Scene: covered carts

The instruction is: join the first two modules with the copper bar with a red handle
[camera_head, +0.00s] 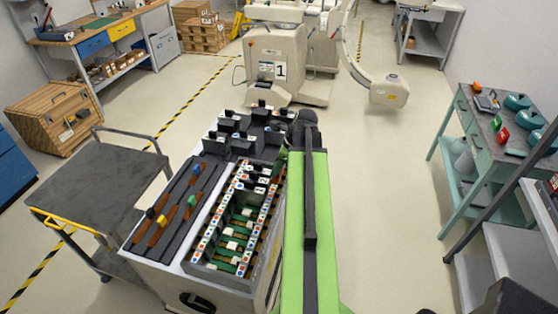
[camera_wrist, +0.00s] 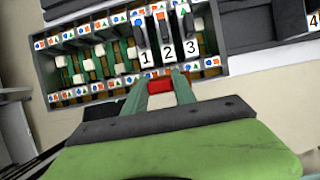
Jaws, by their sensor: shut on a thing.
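My gripper (camera_wrist: 161,97) is shut on a red handle (camera_wrist: 160,86) in the wrist view. Modules labelled 1 (camera_wrist: 145,57), 2 (camera_wrist: 168,52) and 3 (camera_wrist: 190,47) stand side by side in the rack (camera_wrist: 95,25), just beyond the red handle. Whether the bar touches them cannot be told. In the head view the rack (camera_head: 204,272) is on the cart, left of my green arm, which hides part of it.
Bars with blue (camera_head: 196,168), green (camera_head: 192,200) and yellow (camera_head: 162,220) handles lie on the cart's dark left strip. More black modules (camera_head: 243,143) stand at its far end. A grey trolley (camera_head: 95,185) is close on the left. Open floor (camera_head: 375,170) lies to the right.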

